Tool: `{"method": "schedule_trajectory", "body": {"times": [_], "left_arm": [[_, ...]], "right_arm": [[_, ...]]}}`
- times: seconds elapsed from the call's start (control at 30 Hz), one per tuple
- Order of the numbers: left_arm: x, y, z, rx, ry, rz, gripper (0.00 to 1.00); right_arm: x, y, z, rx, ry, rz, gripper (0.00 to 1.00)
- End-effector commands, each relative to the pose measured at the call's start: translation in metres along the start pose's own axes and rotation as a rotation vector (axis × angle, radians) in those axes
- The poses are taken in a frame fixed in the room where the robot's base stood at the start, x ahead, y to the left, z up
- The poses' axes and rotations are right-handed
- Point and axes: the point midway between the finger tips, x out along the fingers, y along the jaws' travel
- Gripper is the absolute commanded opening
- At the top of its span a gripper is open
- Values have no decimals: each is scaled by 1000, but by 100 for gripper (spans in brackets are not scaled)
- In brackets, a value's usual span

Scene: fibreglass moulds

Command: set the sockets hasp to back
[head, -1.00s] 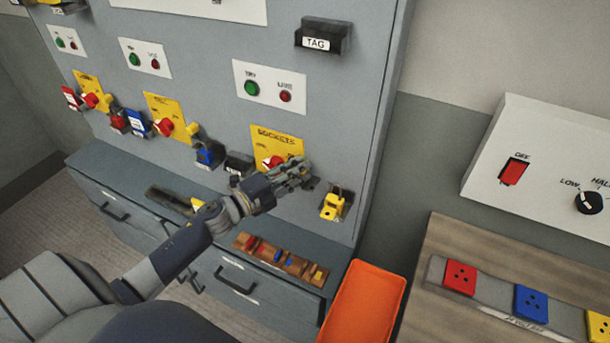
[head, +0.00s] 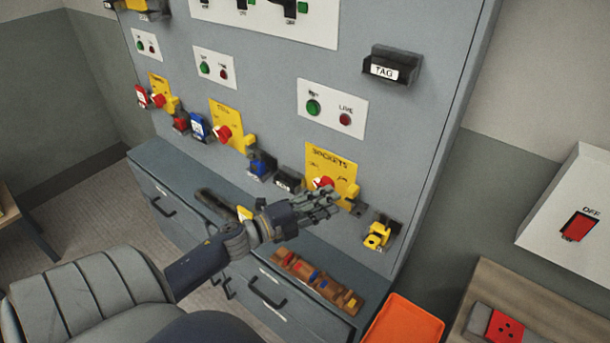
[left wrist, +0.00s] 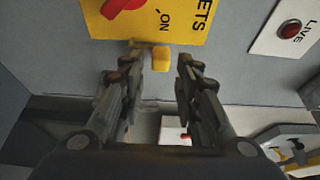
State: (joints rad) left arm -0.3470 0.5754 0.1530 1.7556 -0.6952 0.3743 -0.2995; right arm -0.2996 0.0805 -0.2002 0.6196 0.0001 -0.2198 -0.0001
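The sockets plate (head: 341,163) is yellow, with a red rotary handle (head: 322,183), on the grey cabinet front. It also shows at the top of the left wrist view (left wrist: 185,20), with "ON" beside the handle. A small yellow block (left wrist: 161,61), apparently the hasp's end, shows below the plate and between my fingers in that view. My left gripper (head: 334,202) is at the plate's lower edge, fingers apart (left wrist: 158,75), with gaps to the block on both sides. Its fingers partly hide the hasp area in the head view. My right gripper is not in view.
A yellow padlock (head: 377,236) hangs on a bracket right of my left gripper. A wooden rack (head: 315,280) lies on the ledge below. An orange tray (head: 403,325) is at the lower right. Other yellow switch plates (head: 226,122) are to the left.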

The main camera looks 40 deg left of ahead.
Motion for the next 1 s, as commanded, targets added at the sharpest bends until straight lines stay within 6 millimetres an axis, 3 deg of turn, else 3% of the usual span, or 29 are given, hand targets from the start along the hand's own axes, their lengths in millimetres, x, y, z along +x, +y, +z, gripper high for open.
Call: {"method": "schedule_trajectory", "body": {"times": [0.2, 0.4, 1.0], "left_arm": [[-39, 1, 0, -1, -2, 2, 30], [-59, 1, 1, -1, -2, 1, 30], [-63, 0, 1, 0, -2, 0, 30]], "right_arm": [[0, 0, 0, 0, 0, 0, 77], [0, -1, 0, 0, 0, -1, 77], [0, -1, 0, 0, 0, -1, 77]]}}
